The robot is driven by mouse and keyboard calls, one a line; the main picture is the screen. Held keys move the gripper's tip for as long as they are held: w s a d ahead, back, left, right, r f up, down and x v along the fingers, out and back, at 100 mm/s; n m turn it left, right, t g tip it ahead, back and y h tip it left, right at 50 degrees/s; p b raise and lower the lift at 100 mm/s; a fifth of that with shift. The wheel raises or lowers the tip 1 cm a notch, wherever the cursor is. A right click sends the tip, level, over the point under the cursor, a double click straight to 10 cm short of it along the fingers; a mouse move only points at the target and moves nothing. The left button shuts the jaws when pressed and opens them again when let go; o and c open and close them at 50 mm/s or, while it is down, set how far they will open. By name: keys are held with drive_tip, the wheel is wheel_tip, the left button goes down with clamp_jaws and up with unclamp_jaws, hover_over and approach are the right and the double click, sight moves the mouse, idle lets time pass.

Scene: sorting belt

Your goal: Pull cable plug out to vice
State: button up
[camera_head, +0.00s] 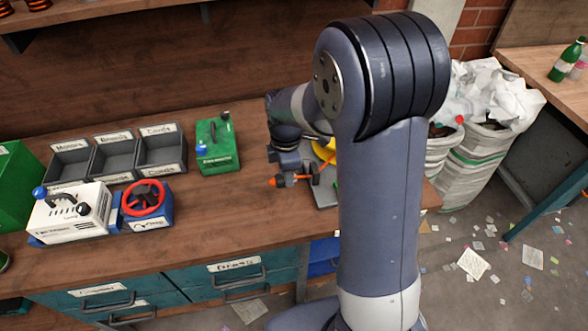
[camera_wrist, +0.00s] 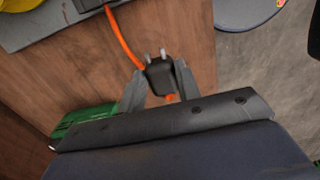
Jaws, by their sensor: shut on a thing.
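The cable plug (camera_wrist: 160,74) is black with two metal pins, and it shows in the wrist view between the two grey fingers of my gripper (camera_wrist: 161,86). The fingers are shut on its sides, and the pins point away from my wrist. An orange cable (camera_wrist: 124,44) runs beside the plug up to a dark part at the top edge. In the head view my gripper is over the right part of the workbench (camera_head: 245,225), partly hidden by my arm. I cannot make out a vice in either view.
A grey plate (camera_wrist: 38,28) lies at the wrist view's top left. Left on the bench stand a green box (camera_head: 217,146), labelled grey bins (camera_head: 113,157), a white device (camera_head: 70,215) and a blue box with a red handwheel (camera_head: 146,198). Bare wood lies between these and my gripper.

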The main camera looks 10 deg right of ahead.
sight(272, 180)
drive_tip(key=shift+a, duration=2.05)
